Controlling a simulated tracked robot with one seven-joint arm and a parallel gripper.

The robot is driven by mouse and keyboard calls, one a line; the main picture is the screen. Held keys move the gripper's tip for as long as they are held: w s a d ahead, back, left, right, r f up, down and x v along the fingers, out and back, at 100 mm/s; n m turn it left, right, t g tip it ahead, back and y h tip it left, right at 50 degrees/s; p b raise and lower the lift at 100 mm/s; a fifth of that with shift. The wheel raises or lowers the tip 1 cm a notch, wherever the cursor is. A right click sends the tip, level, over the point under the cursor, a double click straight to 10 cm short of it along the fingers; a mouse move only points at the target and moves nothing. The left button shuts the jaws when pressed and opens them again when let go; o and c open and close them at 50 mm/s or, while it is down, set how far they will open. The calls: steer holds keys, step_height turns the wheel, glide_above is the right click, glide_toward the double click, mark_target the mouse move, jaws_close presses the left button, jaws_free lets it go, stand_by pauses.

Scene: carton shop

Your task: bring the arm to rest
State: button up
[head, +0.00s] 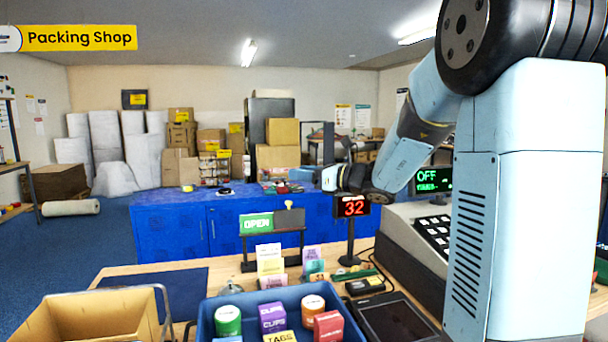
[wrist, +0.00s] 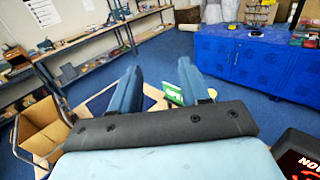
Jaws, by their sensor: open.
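My gripper (wrist: 160,82) shows in the wrist view with its two blue fingers apart and nothing between them. In the head view my arm (head: 405,150) reaches from the right side over the counter. Its wrist end hangs in the air near the red number display (head: 353,207), which reads 32. The gripper's fingers are small and hard to make out in the head view. In the wrist view, the green sign (wrist: 176,95) shows partly behind the right finger, beyond the gripper.
On the counter (head: 140,270) stand a blue tray (head: 352,327) of small goods, the OPEN sign (head: 257,223), a till (head: 415,235) and a dark tablet (head: 396,318). An open carton (head: 90,318) is at front left. A blue cabinet (head: 175,232) stands beyond, with blue floor at left.

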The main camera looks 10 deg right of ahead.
steer(key=s+a+f+n+g+h, duration=0.2)
steer(key=s+a+f+n+g, duration=0.15)
steer(key=s+n, duration=0.5)
steer(key=s+a+f+n+g+h, duration=0.2)
steer(key=s+a+n+g, duration=0.3)
steer(key=s, duration=0.6)
steer(key=s+d+f+n+t+h, duration=0.2)
steer(key=s+d+f+n+h, duration=0.1)
steer(key=s+d+n+h, duration=0.6)
steer(key=s+d+n, duration=0.4)
steer(key=s+d, duration=0.1)
steer(key=shift+s, duration=0.2)
